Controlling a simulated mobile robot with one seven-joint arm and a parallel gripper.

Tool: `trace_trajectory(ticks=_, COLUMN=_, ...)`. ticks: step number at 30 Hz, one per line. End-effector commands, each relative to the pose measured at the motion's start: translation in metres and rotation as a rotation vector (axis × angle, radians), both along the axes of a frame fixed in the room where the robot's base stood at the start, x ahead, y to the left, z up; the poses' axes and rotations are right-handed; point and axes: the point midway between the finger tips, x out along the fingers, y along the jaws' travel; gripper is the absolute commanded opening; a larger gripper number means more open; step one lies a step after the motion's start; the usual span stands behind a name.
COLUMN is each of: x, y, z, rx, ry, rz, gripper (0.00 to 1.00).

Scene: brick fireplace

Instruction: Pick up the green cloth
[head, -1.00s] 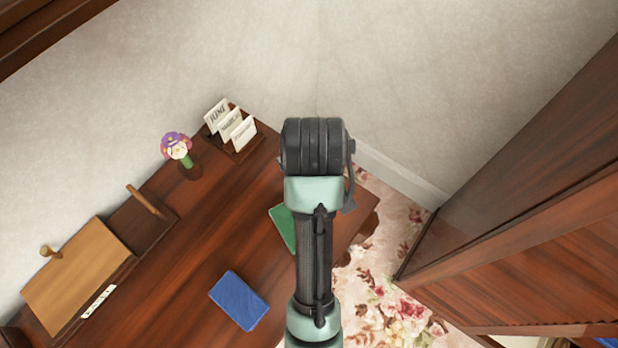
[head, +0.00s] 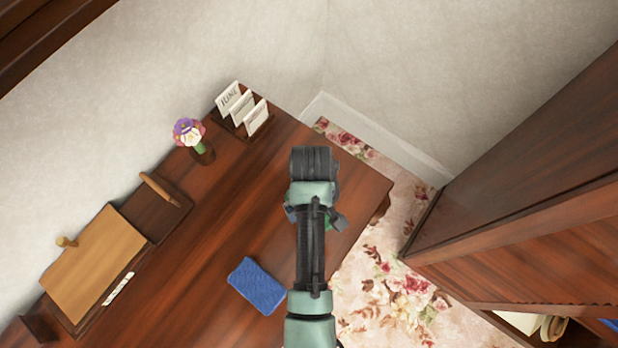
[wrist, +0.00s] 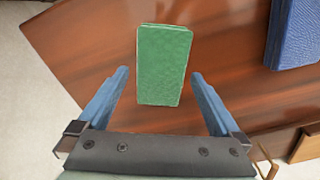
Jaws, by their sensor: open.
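The green cloth (wrist: 164,65) is a flat, folded-looking rectangle lying on the dark wooden desk (wrist: 90,40). In the wrist view it is straight ahead, with its near end between the two blue fingers of my gripper (wrist: 160,75). The fingers are spread wider than the cloth, with bare wood showing on both sides, and hold nothing. I cannot tell how high the fingertips are above the desk. In the head view my arm hides nearly all of the cloth and the gripper's fingers.
A blue cloth-like block (head: 257,286) lies on the desk left of my arm; it also shows in the wrist view (wrist: 295,32). A letter holder (head: 241,112), flower vase (head: 200,152) and wooden writing board (head: 92,268) stand along the wall. A dark cabinet (head: 520,190) is at the right.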

Motion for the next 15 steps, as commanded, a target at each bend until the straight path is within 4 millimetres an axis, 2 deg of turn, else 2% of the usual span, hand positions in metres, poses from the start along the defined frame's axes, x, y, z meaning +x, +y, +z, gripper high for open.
trace_trajectory(ticks=7, x=0.003, y=0.003, z=-0.033, rx=0.001, ry=0.003, rz=0.000, gripper=1.00)
trace_trajectory(ticks=15, x=0.003, y=0.003, z=-0.039, rx=0.001, ry=-0.001, rz=0.000, gripper=1.00)
